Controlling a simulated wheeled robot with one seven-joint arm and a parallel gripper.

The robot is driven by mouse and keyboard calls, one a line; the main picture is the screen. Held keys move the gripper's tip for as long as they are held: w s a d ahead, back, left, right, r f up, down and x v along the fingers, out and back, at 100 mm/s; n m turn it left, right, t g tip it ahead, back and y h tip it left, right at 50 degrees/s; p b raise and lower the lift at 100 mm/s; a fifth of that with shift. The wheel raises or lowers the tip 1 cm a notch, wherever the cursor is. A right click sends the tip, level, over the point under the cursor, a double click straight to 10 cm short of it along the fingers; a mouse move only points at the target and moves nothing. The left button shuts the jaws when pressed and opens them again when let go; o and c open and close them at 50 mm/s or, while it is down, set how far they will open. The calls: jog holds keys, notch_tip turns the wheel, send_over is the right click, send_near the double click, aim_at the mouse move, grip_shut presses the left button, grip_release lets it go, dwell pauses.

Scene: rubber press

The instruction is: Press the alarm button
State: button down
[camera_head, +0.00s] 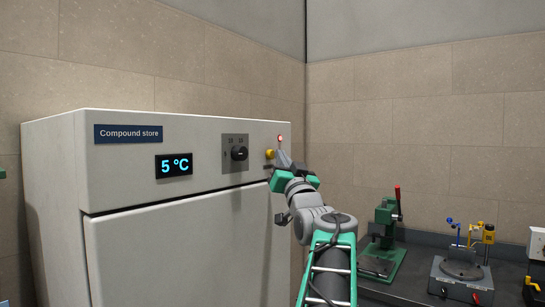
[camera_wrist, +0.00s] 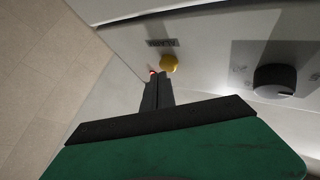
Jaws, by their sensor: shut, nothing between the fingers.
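The yellow alarm button (camera_head: 270,154) is a round knob on the upper right of the cabinet front. In the wrist view the yellow button (camera_wrist: 169,63) lies just beyond and slightly right of my fingertips, beside a dark label (camera_wrist: 162,43) that is hard to read. My gripper (camera_head: 281,154) is shut and empty, its fingertips close to the cabinet front by the button. In the wrist view the shut fingers (camera_wrist: 153,82) partly cover a small red lamp. The red lamp (camera_head: 280,138) shows above the button in the head view. I cannot tell whether the fingertips touch the cabinet.
The white cabinet (camera_head: 180,235) has a 5 °C display (camera_head: 174,165) and a black dial (camera_head: 239,154) left of the button. The dial (camera_wrist: 274,81) also shows in the wrist view. A bench with a green press (camera_head: 384,235) and a grey fixture (camera_head: 461,272) stands at the right.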

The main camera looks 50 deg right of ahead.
jog(key=shift+w, duration=0.8)
dwell(0.8)
dwell(0.3)
jog(key=shift+s+b, duration=0.7)
jog(key=shift+s, duration=0.5)
jog(key=s, duration=0.1)
jog(key=s+b, duration=0.1)
jog(key=s, duration=0.1)
jog(key=s+b, duration=0.1)
jog(key=s, duration=0.1)
jog(key=shift+d, duration=0.3)
